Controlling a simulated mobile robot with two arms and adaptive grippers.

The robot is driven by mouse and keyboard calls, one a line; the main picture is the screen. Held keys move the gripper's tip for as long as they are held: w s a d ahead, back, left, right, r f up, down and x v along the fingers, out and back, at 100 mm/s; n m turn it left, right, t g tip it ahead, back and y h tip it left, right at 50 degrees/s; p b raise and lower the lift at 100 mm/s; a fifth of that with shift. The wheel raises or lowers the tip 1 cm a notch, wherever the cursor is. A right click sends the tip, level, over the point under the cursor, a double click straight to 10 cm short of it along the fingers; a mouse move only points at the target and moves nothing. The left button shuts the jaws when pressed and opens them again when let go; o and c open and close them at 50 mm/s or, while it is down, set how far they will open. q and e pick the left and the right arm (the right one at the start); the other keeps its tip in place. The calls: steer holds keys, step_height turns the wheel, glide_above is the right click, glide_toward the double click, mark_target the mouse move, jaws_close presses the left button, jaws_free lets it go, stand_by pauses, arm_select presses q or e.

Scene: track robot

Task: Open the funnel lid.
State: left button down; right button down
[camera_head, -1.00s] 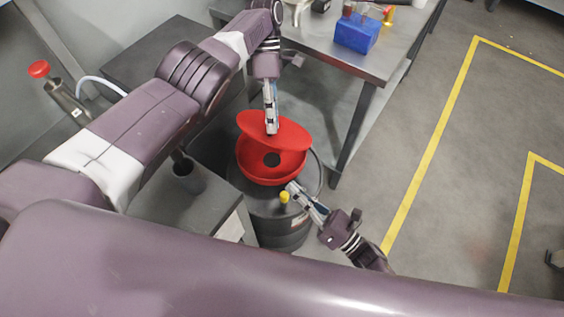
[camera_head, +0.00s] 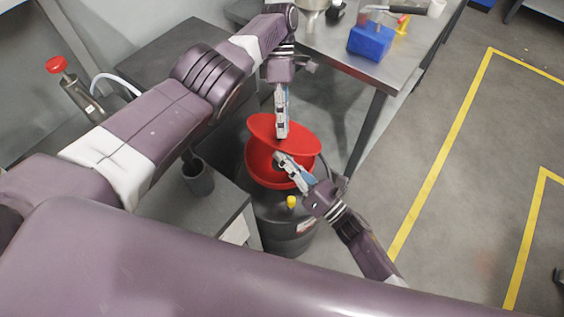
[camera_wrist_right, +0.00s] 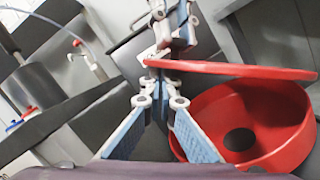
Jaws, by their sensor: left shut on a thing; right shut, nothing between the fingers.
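The red funnel (camera_head: 262,170) sits on top of a dark drum (camera_head: 288,239). Its round red lid (camera_head: 305,139) is raised and tilted above the bowl; the lid and open bowl also show in the right wrist view, with the lid (camera_wrist_right: 240,70) above the funnel (camera_wrist_right: 285,125) and a dark hole in the bowl's floor. My left gripper (camera_head: 282,132) comes down from above and is shut on the lid's rim. My right gripper (camera_head: 280,158) is shut and empty, its tips at the bowl's opening just below the lid. In the right wrist view its fingertips (camera_wrist_right: 160,75) are close to the lid's edge.
A metal table (camera_head: 362,65) with a blue box (camera_head: 370,41) stands behind and right of the drum. A dark bench (camera_head: 225,200) with a dark cup (camera_head: 198,178) is at left. A small yellow cap (camera_head: 291,202) is on the drum.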

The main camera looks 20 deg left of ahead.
arm_select(q)
steer(key=shift+a, duration=0.1)
arm_select(e)
steer(key=shift+w+d+r, duration=0.2)
steer(key=shift+w+r, duration=0.25)
steer(key=shift+r, duration=0.25)
arm_select(q)
steer(key=c, duration=2)
jaws_free()
steer(key=shift+f, duration=0.1)
arm_select(e)
steer(key=shift+r, duration=0.1)
arm_select(q)
steer(key=shift+o, duration=1.2)
